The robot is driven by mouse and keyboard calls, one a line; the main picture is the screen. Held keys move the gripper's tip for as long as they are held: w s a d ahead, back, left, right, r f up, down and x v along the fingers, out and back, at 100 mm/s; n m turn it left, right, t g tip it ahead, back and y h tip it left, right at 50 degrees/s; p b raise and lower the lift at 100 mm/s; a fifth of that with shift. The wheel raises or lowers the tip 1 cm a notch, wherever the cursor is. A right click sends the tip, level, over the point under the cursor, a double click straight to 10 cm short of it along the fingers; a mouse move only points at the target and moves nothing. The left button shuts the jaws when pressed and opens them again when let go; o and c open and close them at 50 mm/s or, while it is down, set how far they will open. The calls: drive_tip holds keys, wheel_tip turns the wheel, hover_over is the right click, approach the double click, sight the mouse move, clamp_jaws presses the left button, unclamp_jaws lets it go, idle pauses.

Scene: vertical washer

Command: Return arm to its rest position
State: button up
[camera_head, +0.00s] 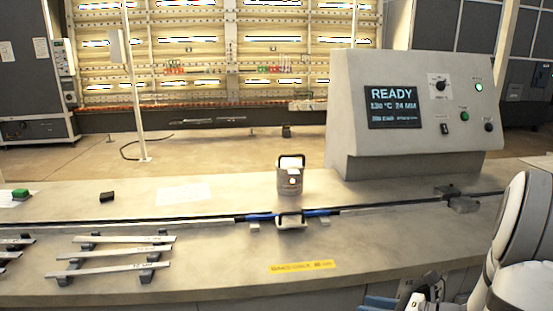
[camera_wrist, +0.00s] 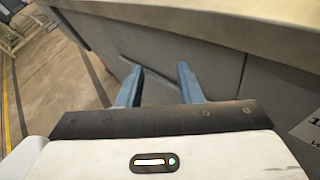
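My arm (camera_head: 520,240) shows at the lower right of the head view, in front of the bench. My gripper (camera_wrist: 158,78) shows in the wrist view with its two blue fingers spread apart and nothing between them. It hangs beside the grey front of the bench, below the bench top's edge. In the head view only a blue bit of the gripper shows at the bottom edge, and the fingertips are out of the picture.
The bench top (camera_head: 400,245) carries a grey console (camera_head: 415,115) reading READY, a small can-like container with a handle (camera_head: 290,179), a rail (camera_head: 180,222) and several metal bars (camera_head: 115,253). A yellow label (camera_head: 302,266) lies near the front. Floor (camera_wrist: 60,90) is open left of the gripper.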

drive_tip(key=s+a+r+n+g+h+p, duration=0.4)
drive_tip(key=s+a+r+n+g, duration=0.4)
drive_tip(key=a+n, duration=0.5)
drive_tip(key=s+d+r+n+t+h+p, duration=0.1)
drive_tip(key=s+r+n+h, duration=0.1)
drive_tip(key=n, duration=0.5)
drive_tip(key=s+d+r+n+t+h+p, duration=0.1)
drive_tip(key=s+d+r+n+h+p, duration=0.1)
drive_tip(key=r+n+h, duration=0.3)
drive_tip(key=s+n, duration=0.1)
drive_tip(key=n, duration=0.2)
drive_tip(key=shift+d+r+h, duration=0.15)
drive_tip(key=shift+d+h, duration=0.1)
drive_tip(key=shift+h, duration=0.05)
